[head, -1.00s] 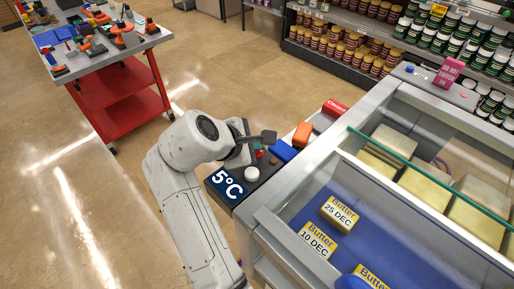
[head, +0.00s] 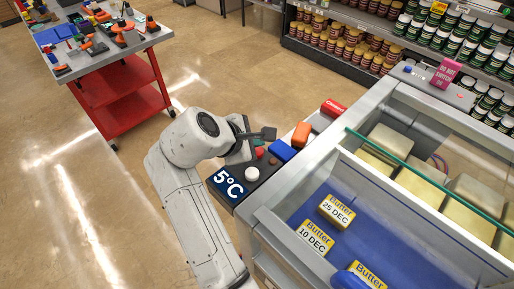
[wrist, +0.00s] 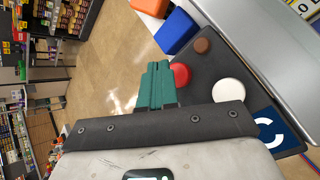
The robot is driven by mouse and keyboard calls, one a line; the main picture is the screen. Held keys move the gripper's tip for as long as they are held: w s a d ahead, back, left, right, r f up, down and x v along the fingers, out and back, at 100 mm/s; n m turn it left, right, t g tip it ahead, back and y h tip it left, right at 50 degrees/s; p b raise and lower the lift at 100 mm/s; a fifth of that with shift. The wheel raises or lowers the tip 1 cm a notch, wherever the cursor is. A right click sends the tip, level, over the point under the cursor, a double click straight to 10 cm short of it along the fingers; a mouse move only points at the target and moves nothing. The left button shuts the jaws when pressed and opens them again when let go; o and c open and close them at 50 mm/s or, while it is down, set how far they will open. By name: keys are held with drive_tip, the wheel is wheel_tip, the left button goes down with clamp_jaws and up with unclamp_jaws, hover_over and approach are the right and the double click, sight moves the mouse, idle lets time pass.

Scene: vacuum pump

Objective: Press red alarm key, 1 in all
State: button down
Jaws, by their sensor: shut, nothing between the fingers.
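The red alarm key (wrist: 181,76) is a round button on the dark control panel (wrist: 212,68). It also shows in the head view (head: 259,152), partly beside my gripper's dark end. My gripper's teal fingers (wrist: 158,70) are shut and empty. In the wrist view their tips lie just left of the red key, near the panel's edge; I cannot tell their height above it or whether they touch. A white key (wrist: 228,92) and a brown key (wrist: 202,45) sit on the same panel.
A blue block (head: 281,150), an orange block (head: 301,134) and a red box (head: 333,107) lie along the ledge. A 5°C display (head: 227,185) is at the near end. The butter freezer (head: 262,218) stands right; a red cart (head: 120,95) stands back left.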

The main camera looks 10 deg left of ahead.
drive_tip(key=shift+r+p, duration=2.55)
drive_tip(key=shift+p, duration=0.2)
drive_tip(key=shift+f, duration=0.1)
